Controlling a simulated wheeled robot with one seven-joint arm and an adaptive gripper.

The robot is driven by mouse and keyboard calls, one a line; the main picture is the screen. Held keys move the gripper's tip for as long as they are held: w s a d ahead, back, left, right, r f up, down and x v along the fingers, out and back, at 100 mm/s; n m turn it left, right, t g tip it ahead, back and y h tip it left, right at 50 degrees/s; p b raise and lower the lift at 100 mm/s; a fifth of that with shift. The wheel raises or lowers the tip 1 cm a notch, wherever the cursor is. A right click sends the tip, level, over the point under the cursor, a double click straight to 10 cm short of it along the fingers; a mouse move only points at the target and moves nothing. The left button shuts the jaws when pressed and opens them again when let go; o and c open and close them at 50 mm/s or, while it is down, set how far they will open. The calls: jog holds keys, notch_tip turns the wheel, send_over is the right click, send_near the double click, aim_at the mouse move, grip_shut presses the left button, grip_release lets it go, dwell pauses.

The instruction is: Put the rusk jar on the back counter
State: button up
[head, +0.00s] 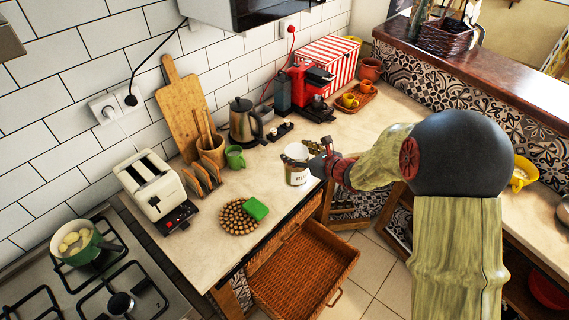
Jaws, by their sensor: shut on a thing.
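The white rusk jar (297,176) has dark lettering on its front and a tan rim at its top. It is near the front edge of the pale counter (270,168). My gripper (309,161) reaches in from the right and is shut on the jar near its top. The fingertips are small in the view and partly hidden. I cannot tell whether the jar's base touches the counter or hangs just above or in front of it.
A kettle (244,121), green mug (235,157), toast rack (202,178), toaster (156,190) and round trivet with a green sponge (255,208) stand left of the jar. A red coffee machine (304,88) stands behind. An open wicker drawer (300,270) juts out below.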

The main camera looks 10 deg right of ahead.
jog(key=w+f+b, duration=0.1)
jog(key=w+f, duration=1.1)
jog(key=shift+w+f, duration=0.15)
jog(key=shift+w, duration=0.25)
jog(key=shift+f, duration=0.15)
jog(key=o, duration=2)
jog(key=shift+f, duration=0.1)
jog(key=shift+o, duration=0.4)
